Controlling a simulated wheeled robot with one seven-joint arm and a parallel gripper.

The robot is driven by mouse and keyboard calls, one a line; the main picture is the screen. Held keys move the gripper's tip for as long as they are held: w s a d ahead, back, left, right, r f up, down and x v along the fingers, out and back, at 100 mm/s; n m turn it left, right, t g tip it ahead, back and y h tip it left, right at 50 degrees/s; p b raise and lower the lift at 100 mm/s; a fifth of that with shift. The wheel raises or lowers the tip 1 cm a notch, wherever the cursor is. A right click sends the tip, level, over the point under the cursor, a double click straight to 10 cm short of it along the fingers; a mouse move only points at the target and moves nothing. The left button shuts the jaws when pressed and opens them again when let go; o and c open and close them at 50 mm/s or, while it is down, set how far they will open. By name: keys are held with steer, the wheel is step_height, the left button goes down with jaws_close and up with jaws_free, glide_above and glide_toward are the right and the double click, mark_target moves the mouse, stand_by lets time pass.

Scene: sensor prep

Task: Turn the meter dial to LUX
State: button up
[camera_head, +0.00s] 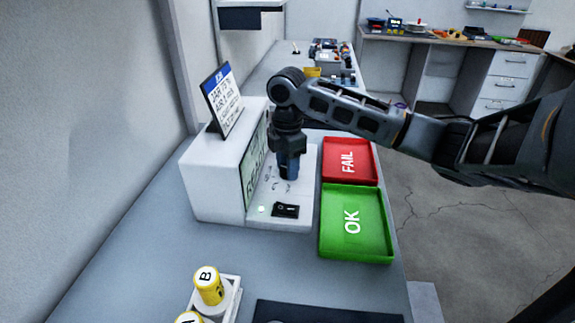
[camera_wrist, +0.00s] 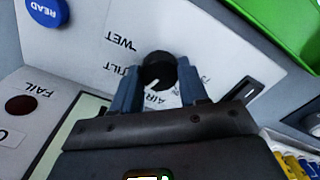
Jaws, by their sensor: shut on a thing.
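The WET (camera_wrist: 121,41) and TILT (camera_wrist: 127,72) labels show to the left. A label right of the dial is mostly hidden by a finger, so I cannot read it. My gripper (camera_wrist: 159,72) points down at the panel, its two blue fingers shut on the dial from both sides. In the head view my gripper (camera_head: 288,166) hides the dial.
A red FAIL tray (camera_head: 368,146) and a green OK tray (camera_head: 372,248) sit right of the meter. A sign (camera_head: 222,98) stands on top. Yellow cells (camera_head: 208,286) stand in front.

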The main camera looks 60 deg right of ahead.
steer(key=o, duration=1.1)
steer(key=shift+c, duration=0.2)
steer(key=shift+r+b, duration=0.35)
steer(key=shift+r, duration=3.55)
